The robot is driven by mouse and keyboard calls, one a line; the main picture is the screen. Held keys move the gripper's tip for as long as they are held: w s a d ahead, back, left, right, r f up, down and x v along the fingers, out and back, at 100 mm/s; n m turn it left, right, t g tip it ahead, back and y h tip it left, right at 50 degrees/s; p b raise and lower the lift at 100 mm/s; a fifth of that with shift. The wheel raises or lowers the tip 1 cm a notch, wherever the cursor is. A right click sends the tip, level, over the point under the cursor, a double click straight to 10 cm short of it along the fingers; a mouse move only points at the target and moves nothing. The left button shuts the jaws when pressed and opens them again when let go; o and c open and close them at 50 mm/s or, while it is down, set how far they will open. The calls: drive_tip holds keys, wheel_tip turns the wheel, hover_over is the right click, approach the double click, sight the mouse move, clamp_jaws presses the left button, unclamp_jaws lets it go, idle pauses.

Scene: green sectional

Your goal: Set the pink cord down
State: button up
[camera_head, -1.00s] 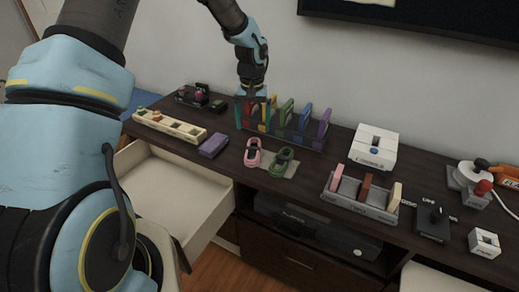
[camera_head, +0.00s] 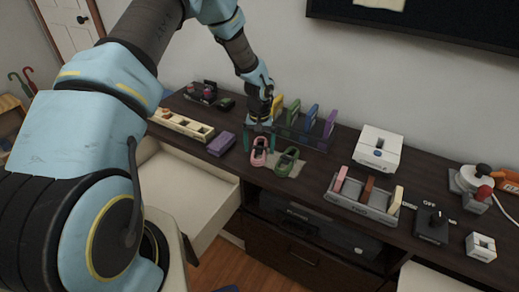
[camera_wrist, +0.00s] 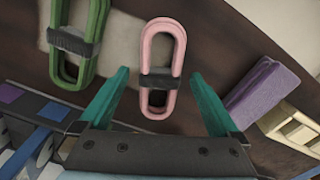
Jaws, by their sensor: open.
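The pink cord (camera_head: 259,151) is a coiled loop with a dark band around its middle. It lies on the dark desk at the left edge of a pale mat (camera_head: 298,168). In the wrist view the pink cord (camera_wrist: 162,52) lies between and ahead of the two teal fingers of my gripper (camera_wrist: 163,98). The fingers are open, one on each side of its near end, with gaps showing. In the head view my gripper (camera_head: 258,133) is low over the cord. The green cord (camera_head: 287,161) lies just right of it, also seen in the wrist view (camera_wrist: 78,40).
A purple block (camera_head: 221,143) and a cream tray (camera_head: 181,125) lie to the left. A rack with coloured upright pieces (camera_head: 302,134) stands close behind. An open drawer (camera_head: 190,195) juts out below. A grey slotted holder (camera_head: 360,205) stands to the right.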

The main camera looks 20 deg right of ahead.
clamp_jaws()
idle(0.8)
